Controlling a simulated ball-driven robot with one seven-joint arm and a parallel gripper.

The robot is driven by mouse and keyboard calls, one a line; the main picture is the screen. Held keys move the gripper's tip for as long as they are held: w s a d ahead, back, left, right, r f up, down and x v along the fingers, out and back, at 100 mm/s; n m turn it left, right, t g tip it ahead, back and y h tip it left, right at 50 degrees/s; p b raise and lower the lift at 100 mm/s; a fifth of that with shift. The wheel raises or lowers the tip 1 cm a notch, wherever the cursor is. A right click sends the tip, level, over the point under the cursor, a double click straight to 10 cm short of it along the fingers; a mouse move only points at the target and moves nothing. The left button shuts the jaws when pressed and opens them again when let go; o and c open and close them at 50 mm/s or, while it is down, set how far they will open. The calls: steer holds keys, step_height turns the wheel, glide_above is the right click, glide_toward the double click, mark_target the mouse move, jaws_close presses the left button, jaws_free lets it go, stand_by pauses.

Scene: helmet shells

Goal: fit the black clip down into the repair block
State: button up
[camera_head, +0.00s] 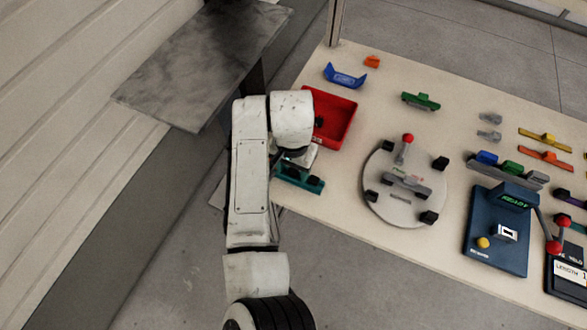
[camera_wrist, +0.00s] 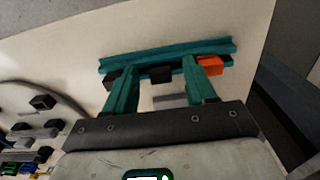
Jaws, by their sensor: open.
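A long teal block (camera_head: 300,179) lies at the table's near left edge, partly hidden by my arm. It runs across the top of the wrist view (camera_wrist: 170,50). A black piece (camera_wrist: 160,74), which looks like the black clip, sits at the middle of the block. Another dark piece (camera_wrist: 111,79) is at its left end and an orange piece (camera_wrist: 210,66) at its right end. My gripper (camera_wrist: 163,80) is open, its two teal fingers reaching to the block on either side of the middle black piece. I cannot tell how deep that piece sits or whether the fingers touch anything.
A red tray (camera_head: 345,108) with a dark piece inside stands just behind my gripper. A round grey fixture (camera_head: 383,209) with black blocks and a red-knobbed lever is to the right. A blue gauge box (camera_head: 484,248) stands farther right. Bare table lies between tray and fixture.

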jaws_close()
stand_by(0.5)
